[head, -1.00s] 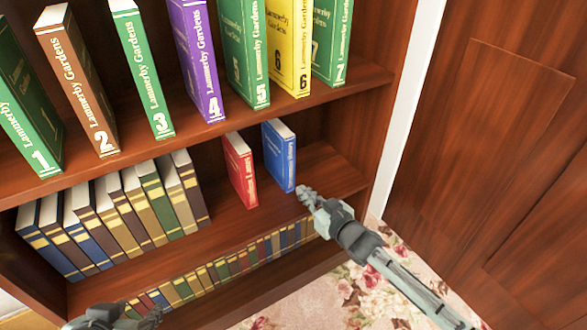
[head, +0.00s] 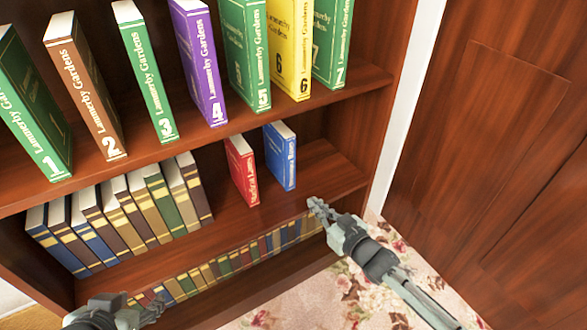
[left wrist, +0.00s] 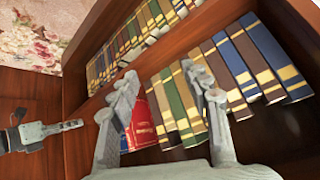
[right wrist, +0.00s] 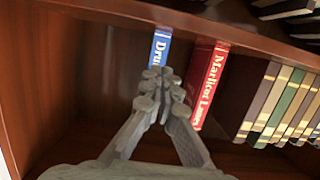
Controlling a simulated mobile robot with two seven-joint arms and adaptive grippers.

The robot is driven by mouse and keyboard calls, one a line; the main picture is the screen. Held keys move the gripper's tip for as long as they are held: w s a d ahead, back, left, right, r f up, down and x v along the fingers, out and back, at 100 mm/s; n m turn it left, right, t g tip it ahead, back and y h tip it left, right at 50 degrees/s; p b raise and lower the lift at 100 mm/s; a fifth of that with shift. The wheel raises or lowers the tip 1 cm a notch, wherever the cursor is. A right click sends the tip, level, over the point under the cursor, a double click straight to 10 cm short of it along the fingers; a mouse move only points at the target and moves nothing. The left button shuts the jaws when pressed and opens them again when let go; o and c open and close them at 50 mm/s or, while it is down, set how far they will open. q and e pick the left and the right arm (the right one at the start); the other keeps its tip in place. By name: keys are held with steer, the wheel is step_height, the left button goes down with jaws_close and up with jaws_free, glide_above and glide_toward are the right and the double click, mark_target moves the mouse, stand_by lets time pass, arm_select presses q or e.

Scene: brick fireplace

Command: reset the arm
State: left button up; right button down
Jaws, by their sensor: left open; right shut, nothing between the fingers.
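My right gripper (head: 316,205) is shut and empty in front of the middle shelf, below and right of the blue book (head: 280,157) and apart from it. In the right wrist view, its closed fingertips (right wrist: 160,85) cover the lower part of the blue book's spine (right wrist: 158,50), with the red book (right wrist: 208,85) beside it. My left gripper (head: 152,312) is at the bottom left of the head view, mostly cut off. In the left wrist view, its fingers (left wrist: 160,85) stand apart with nothing held, and books show behind them.
The upper shelf (head: 190,148) holds large numbered books. The middle shelf has a row of older books (head: 120,210) at left, then the upright red book (head: 242,170). Small books (head: 230,265) fill the lower shelf. A wooden panel (head: 490,150) stands right; floral carpet (head: 300,300) lies below.

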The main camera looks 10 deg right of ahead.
arm_select(q)
steer(key=s+a+f+g+p, duration=0.1)
steer(key=s+a+f+g, duration=0.1)
steer(key=f, duration=0.6)
steer(key=s+a+f+g+y, duration=0.1)
steer(key=s+a+f+g, duration=0.1)
steer(key=f, duration=0.6)
steer(key=shift+s+a+f+n+g+p, duration=0.2)
steer(key=shift+s+a+n+g+p, duration=0.1)
steer(key=shift+s+a+n+p, duration=0.15)
arm_select(e)
steer(key=s+d+f+g+h, duration=0.2)
steer(key=s+d+g, duration=0.1)
steer(key=s, duration=0.6)
steer(key=s+d+f+m+g+h, duration=0.1)
steer(key=s+d+f+g+h, duration=0.1)
steer(key=s, duration=0.7)
steer(key=s+d+f+m+g+h, duration=0.1)
steer(key=s+d+f+g+h, duration=0.1)
steer(key=s+d+g, duration=0.3)
steer(key=s+f+g, duration=0.1)
steer(key=s, duration=0.3)
steer(key=shift+s+d+f+h, duration=0.15)
steer(key=shift+d+f+h, duration=0.15)
steer(key=shift+d, duration=0.1)
